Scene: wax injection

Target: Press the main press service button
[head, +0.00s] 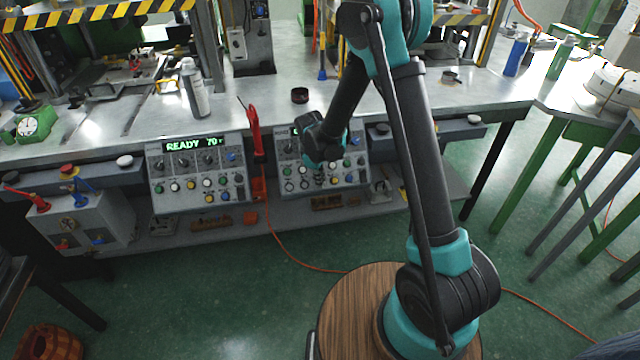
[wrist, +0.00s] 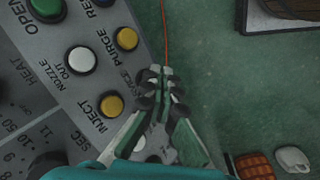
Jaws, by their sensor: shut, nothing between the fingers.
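Two grey control panels hang on the front of the bench. The left panel (head: 160,196) has a green display reading "READY 70" and coloured buttons. The right panel (head: 353,181) is partly hidden behind my arm. My gripper (head: 317,179) is in front of the right panel and shut, with nothing in it. In the wrist view my gripper (wrist: 162,88) shows at the panel's edge, beside a yellow INJECT button (wrist: 110,105). A white NOZZLE OUT button (wrist: 81,60) and a yellow PURGE button (wrist: 126,39) are nearby.
A red upright handle (head: 254,130) stands between the panels. Spray bottles (head: 194,88) and a small dark cup (head: 299,95) sit on the bench. An orange hose (head: 300,258) crosses the green floor. A grey box with valves (head: 85,222) stands at left.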

